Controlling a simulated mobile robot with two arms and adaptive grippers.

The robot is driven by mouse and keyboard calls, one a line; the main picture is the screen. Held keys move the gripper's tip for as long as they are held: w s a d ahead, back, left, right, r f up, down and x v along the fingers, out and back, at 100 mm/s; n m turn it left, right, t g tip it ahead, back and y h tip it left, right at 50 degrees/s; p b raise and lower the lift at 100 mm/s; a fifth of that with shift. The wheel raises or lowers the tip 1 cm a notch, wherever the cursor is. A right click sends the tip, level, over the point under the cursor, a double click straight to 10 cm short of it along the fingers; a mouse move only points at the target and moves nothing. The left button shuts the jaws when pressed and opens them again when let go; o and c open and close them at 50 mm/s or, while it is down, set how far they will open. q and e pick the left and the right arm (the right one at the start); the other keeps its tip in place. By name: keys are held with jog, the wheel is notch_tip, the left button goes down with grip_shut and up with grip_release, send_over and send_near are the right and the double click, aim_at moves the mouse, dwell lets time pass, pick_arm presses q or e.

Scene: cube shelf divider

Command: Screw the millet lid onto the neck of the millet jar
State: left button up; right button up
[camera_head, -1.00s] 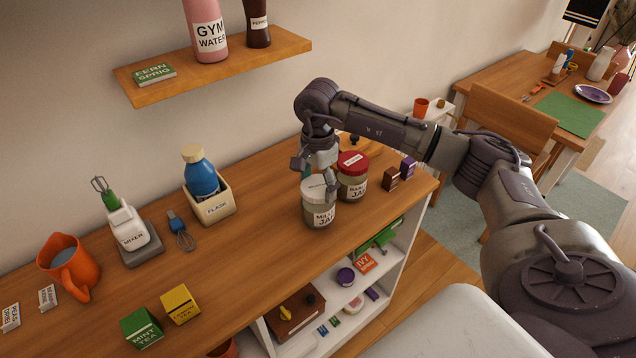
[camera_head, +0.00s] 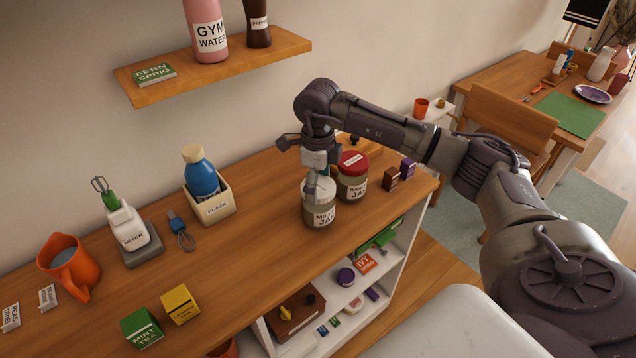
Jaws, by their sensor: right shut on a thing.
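The millet jar (camera_head: 319,216) stands upright on the wooden shelf top. The pale millet lid (camera_head: 321,190) sits level on its neck; I cannot tell how tightly it is seated. My right gripper (camera_head: 313,188) points down over the jar and is shut on the millet lid. The gripper covers part of the lid and its far finger is hidden. My left gripper does not show.
A red-lidded jar (camera_head: 353,186) stands close behind and right of the millet jar. Two small boxes, brown (camera_head: 390,178) and purple (camera_head: 407,168), are further right. The flask in its holder (camera_head: 215,206) stands left. The shelf top (camera_head: 262,240) between is clear.

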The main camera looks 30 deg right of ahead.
jog(key=shift+m, duration=0.4)
jog(key=o, duration=1.2)
jog(key=shift+o, duration=0.2)
